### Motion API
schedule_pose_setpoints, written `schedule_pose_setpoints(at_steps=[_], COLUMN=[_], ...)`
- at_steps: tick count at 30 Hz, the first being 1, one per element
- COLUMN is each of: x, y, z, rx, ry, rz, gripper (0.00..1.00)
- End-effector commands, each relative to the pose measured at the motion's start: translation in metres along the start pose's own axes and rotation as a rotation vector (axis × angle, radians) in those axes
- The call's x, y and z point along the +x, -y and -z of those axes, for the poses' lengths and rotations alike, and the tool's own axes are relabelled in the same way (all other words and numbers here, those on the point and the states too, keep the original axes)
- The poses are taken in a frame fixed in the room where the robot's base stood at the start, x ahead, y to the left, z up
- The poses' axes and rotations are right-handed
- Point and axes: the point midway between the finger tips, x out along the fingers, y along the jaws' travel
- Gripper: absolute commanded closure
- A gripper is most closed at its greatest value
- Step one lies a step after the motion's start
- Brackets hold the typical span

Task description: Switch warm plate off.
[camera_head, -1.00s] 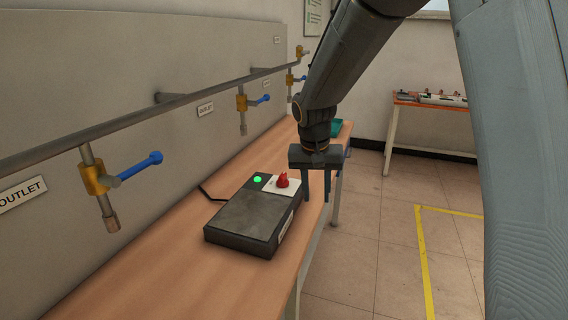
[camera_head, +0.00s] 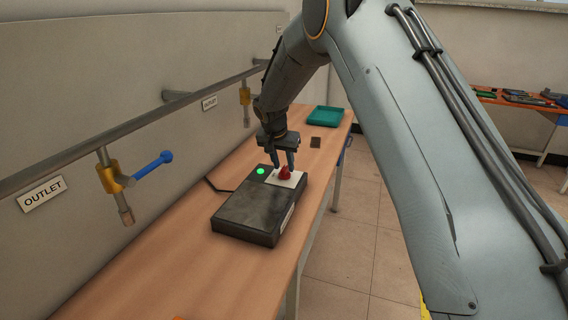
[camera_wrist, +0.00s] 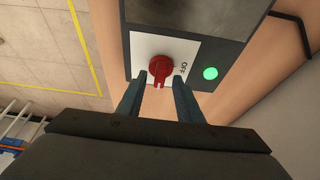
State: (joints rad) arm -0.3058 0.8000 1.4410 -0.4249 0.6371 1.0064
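The warm plate (camera_head: 250,212) is a dark flat box on the wooden bench. A red knob (camera_head: 285,173) sits on its white panel (camera_head: 297,180), with a lit green light (camera_head: 261,171) beside it. In the wrist view the red knob (camera_wrist: 160,68) has its pale mark toward my gripper, and "OFF" is printed to its right. The green light (camera_wrist: 210,73) is lit there too. My gripper (camera_head: 283,166) is open at the knob. In the wrist view its fingers (camera_wrist: 156,88) are apart, with the tips just short of the knob or beside it; I cannot tell whether they touch it.
A blue-handled outlet valve (camera_head: 115,180) on a wall pipe is to the left. A teal tray (camera_head: 325,116) and a small dark item (camera_head: 315,142) lie farther along the bench. The bench front (camera_head: 190,285) is mostly clear.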

Motion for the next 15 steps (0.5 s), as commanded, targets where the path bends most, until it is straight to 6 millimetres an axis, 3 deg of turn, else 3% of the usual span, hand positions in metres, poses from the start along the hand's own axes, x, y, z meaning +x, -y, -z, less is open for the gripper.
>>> schedule_pose_setpoints(at_steps=[12,15], x=[0.0091,0.0090], y=[0.0000,0.0000], z=[0.0000,-0.0001], rx=[-0.001,-0.001], ry=[-0.001,-0.001], rz=[0.001,0.001], gripper=[0.67,0.82])
